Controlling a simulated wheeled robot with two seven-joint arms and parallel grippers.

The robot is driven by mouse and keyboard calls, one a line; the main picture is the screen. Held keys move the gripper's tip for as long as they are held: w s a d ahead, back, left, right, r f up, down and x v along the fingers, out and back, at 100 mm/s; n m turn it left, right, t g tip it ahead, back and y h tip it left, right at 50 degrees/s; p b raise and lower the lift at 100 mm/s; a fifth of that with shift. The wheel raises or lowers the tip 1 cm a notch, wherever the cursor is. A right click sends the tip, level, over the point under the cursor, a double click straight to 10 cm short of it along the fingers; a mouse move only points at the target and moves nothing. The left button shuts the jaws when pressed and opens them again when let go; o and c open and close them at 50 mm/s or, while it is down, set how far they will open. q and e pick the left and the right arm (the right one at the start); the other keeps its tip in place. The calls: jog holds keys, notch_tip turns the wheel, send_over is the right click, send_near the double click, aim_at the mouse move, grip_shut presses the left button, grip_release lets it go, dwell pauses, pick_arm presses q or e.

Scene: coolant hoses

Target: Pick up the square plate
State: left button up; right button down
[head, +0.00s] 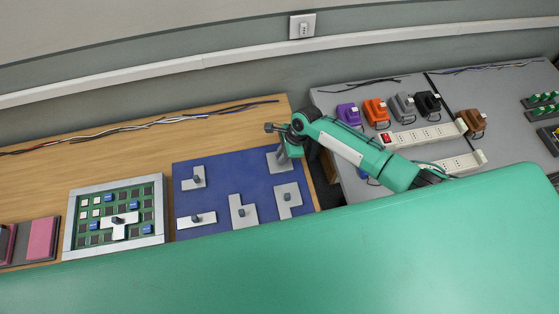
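A grey plate (275,166), which looks square, lies at the back right corner of the blue mat (228,180). My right gripper (284,153) is right over this plate and hides part of it, including any knob on it. Whether the fingers touch or grip anything is too small to tell. My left gripper is not in view.
Several other grey plates with dark knobs, such as an angular one (288,200) and a long one (197,220), lie on the mat. A framed green board (160,205) stands left. Plugs and power strips (422,135) crowd the grey table right.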

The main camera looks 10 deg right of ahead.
jog(key=shift+r, duration=0.1)
notch_tip(320, 180, up, 20)
jog(key=b, duration=0.4)
dwell(0.3)
